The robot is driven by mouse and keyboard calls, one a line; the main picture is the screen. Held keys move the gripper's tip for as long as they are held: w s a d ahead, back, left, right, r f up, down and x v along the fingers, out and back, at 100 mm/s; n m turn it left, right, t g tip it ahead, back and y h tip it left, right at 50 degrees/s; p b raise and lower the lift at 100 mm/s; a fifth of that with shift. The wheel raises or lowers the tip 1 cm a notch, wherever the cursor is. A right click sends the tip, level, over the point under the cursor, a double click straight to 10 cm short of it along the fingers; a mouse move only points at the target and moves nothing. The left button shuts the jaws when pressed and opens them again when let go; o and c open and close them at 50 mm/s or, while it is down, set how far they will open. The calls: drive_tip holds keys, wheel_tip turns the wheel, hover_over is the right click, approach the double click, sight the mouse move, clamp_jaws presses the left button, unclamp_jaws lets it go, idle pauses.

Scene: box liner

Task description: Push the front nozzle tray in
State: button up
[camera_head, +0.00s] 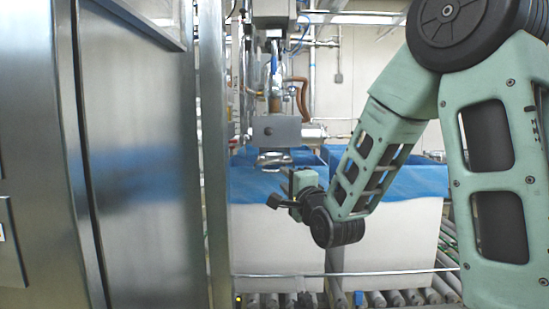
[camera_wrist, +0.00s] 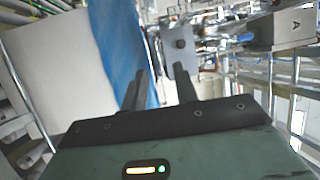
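The nozzle assembly hangs above the boxes in the head view, with a square metal block (camera_head: 276,131). A small metal tray (camera_head: 273,159) sits just below this block, over the rim of a blue-lined box. My gripper (camera_head: 274,201) is just below and slightly right of the tray, pointing left, and looks apart from it. In the wrist view my gripper (camera_wrist: 160,78) has its two dark fingers apart with nothing held between them. A grey metal plate with a dark hole (camera_wrist: 181,42), likely the tray, is just beyond the fingertips; contact cannot be told.
White boxes (camera_head: 275,238) with blue liners (camera_head: 250,184) stand on a roller conveyor (camera_head: 400,298) under my arm. A thin metal rail (camera_head: 300,274) crosses in front of them. A tall steel cabinet (camera_head: 135,150) and post close off the left side.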

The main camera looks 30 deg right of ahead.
sight(275, 171)
drive_tip(key=p+x, duration=0.2)
drive_tip(key=x, duration=0.8)
drive_tip(key=shift+f, duration=0.1)
